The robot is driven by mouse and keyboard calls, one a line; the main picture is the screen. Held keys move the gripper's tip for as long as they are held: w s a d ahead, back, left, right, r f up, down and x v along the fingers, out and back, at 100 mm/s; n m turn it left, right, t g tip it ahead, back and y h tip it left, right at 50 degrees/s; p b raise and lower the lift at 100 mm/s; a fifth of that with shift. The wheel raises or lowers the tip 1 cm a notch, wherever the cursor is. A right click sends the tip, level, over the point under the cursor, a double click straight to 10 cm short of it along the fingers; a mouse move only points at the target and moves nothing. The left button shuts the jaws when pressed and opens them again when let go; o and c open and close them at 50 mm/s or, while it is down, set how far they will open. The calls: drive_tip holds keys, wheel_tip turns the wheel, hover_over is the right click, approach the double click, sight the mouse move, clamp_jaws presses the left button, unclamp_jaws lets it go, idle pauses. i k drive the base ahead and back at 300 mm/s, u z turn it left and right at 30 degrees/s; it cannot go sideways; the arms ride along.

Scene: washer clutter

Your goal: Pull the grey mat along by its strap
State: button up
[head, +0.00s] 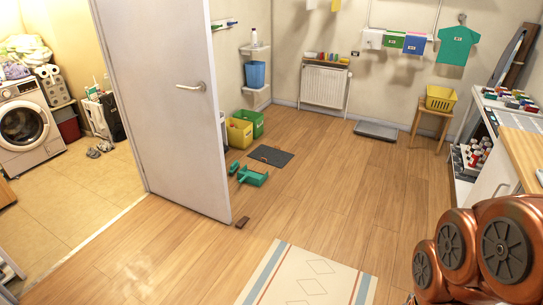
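A dark grey mat (271,156) lies flat on the wooden floor in the middle back of the room. A small brown mark or piece shows near its left part; I cannot tell whether this is the strap. A lighter grey flat slab (376,131) lies further back by the wall, right of the radiator. My arm's copper-coloured links show at the lower right, but my gripper is out of view.
A green scoop-like object (252,176) lies just in front of the mat. A small brown block (243,222) lies by the open white door (165,100). Yellow and green bins (240,133) stand left. A patterned rug (305,277) lies nearer; floor between is mostly clear.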

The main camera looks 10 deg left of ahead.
sight(278, 158)
drive_tip(key=z, duration=0.3)
drive_tip(key=i, duration=3.4)
drive_tip(key=u, duration=0.5)
drive_tip(key=i, duration=1.8)
drive_tip(key=u, duration=1.3)
drive_tip(key=i, duration=1)
drive_tip(key=u, duration=0.35)
